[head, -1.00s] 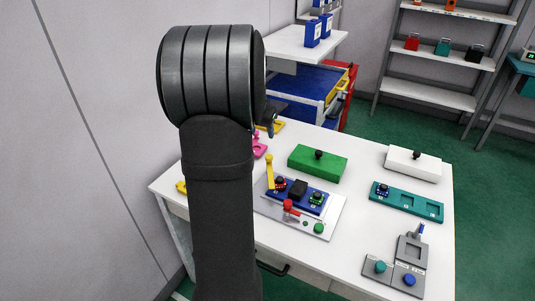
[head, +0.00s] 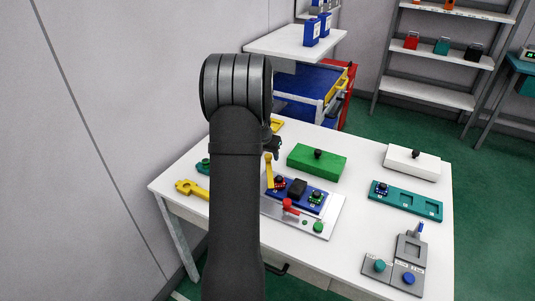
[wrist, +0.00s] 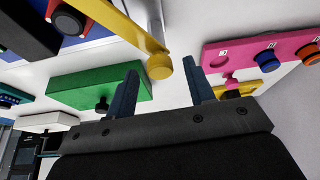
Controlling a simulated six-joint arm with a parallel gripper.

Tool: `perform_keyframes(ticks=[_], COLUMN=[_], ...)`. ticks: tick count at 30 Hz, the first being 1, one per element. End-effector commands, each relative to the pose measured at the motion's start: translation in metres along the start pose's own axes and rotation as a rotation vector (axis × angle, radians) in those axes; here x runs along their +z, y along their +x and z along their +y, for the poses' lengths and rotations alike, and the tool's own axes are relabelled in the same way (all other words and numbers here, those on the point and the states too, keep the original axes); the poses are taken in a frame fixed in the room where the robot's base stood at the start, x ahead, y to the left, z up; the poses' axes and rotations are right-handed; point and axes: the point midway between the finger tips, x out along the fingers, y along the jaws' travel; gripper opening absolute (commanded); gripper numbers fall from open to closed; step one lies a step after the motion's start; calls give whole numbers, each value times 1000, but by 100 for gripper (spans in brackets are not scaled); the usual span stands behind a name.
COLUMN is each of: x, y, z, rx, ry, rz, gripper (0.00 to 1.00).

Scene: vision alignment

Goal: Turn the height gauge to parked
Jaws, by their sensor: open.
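The height gauge appears to be the yellow bar (head: 268,172) at the left end of the blue fixture, though I cannot read a label on it. In the wrist view the yellow bar (wrist: 120,27) runs to a rounded end beside a silver post. My gripper (wrist: 160,66) is open, with its two dark blue fingers apart and nothing held. The bar's rounded end shows between the fingertips in the picture; I cannot tell whether they touch. In the head view my gripper (head: 273,146) is just above the bar, partly hidden by my arm.
The blue fixture (head: 310,206) on its white plate carries knobs and a red handle. A green box (head: 316,161) stands behind it. A pink panel (wrist: 262,45) is at the right in the wrist view. A teal tray (head: 407,201) and grey control box (head: 393,277) are farther right.

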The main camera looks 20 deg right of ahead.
Motion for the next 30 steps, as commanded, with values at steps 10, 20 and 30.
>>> perform_keyframes(ticks=[10, 20, 30], x=[0, 0, 1], y=[0, 0, 1], z=[0, 0, -1], rx=[0, 2, 53], ry=[0, 4, 123], rz=[0, -1, -3], gripper=[25, 0, 0])
